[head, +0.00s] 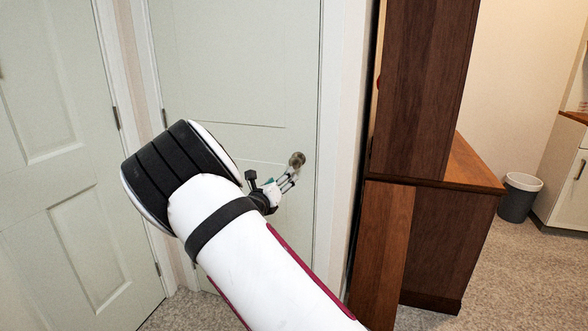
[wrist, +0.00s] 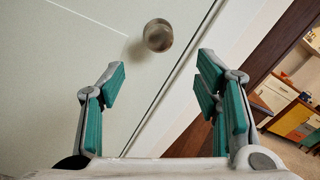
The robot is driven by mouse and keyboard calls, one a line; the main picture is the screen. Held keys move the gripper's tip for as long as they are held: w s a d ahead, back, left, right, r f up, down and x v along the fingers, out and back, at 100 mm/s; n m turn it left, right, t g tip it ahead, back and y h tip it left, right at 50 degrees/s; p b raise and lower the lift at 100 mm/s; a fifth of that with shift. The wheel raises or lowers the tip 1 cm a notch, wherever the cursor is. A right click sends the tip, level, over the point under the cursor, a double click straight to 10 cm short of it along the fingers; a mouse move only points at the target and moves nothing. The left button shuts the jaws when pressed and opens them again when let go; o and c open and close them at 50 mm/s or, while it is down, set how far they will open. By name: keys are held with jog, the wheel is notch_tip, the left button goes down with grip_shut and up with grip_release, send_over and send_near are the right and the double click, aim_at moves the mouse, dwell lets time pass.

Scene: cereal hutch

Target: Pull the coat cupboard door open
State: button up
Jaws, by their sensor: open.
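The pale green panelled door (head: 240,60) with a round metal knob (head: 297,159) stands shut in its white frame in the head view. The hinges are on its left edge and the knob is near its right edge. My gripper (head: 288,180) is close to the knob, just below it in the picture. In the wrist view the knob (wrist: 158,35) lies beyond the fingertips, between the two fingers and a little left of centre. My gripper (wrist: 160,82) is open, with teal pads apart and nothing between them. I see no contact with the knob.
Another pale door (head: 50,150) stands at the left. A dark brown wooden hutch (head: 420,90) stands right of the door frame, with a lower wooden panel (head: 380,250) jutting forward. A grey bin (head: 519,200) and a pale cabinet (head: 568,185) are farther right. Carpet shows between them.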

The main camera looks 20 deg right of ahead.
aim_at(294, 164)
jog(key=b+x, duration=0.2)
jog(key=x, duration=1.1)
jog(key=shift+w+d+b, duration=0.2)
jog(key=shift+w+b, duration=0.1)
jog(key=shift+b, duration=0.05)
